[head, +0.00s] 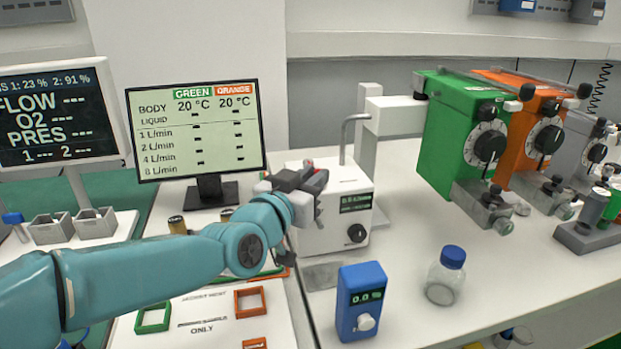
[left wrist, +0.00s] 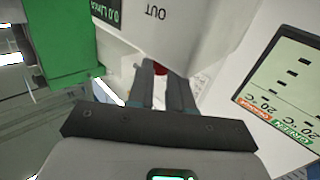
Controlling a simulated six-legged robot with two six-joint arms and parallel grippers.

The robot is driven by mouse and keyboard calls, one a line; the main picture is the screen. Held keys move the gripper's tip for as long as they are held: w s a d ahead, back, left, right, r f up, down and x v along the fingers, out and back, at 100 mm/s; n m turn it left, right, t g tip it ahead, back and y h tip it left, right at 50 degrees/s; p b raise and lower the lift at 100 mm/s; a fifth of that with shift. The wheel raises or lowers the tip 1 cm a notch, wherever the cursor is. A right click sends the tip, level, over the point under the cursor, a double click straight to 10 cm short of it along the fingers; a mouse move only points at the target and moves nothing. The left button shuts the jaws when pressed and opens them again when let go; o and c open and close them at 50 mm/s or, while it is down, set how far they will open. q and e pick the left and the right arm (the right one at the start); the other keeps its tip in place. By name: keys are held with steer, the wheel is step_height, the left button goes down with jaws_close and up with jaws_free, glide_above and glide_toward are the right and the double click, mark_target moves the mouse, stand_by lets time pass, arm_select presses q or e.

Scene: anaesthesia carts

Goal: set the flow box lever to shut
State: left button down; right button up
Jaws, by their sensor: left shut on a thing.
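The flow box (head: 338,228) is a white box with a small dark green-lettered display and a black knob, standing on the counter in the head view. In the left wrist view the flow box (left wrist: 190,35) appears upside down, with the word OUT and part of its display. My left gripper (head: 316,200) is at its upper left side. In the left wrist view the left gripper (left wrist: 166,84) has its fingers close together on a small red part, seemingly the lever (left wrist: 160,69). The fingers mostly hide it, so its setting cannot be read. My right gripper is not in view.
A monitor (head: 195,135) stands behind my left arm. A blue meter (head: 361,302) and a blue-capped jar (head: 446,277) stand in front of the box. Green (head: 456,130) and orange (head: 525,125) vaporizers are to the right. Counter between jar and vaporizers is clear.

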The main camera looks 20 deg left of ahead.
arm_select(q)
steer(key=c, duration=1.4)
jaws_free()
steer(key=shift+a+r, duration=0.2)
steer(key=shift+r, duration=0.05)
steer(key=o, duration=0.4)
steer(key=shift+w+f, duration=0.1)
steer(key=shift+w, duration=0.05)
steer(key=shift+w+f, duration=0.1)
steer(key=shift+f, duration=0.05)
steer(key=shift+s+d, duration=0.1)
steer(key=shift+s, duration=0.1)
steer(key=shift+s, duration=0.5)
steer(key=s, duration=0.5)
steer(key=s+a, duration=0.1)
steer(key=s, duration=0.4)
steer(key=s+a, duration=0.1)
steer(key=s, duration=0.4)
steer(key=shift+a, duration=0.25)
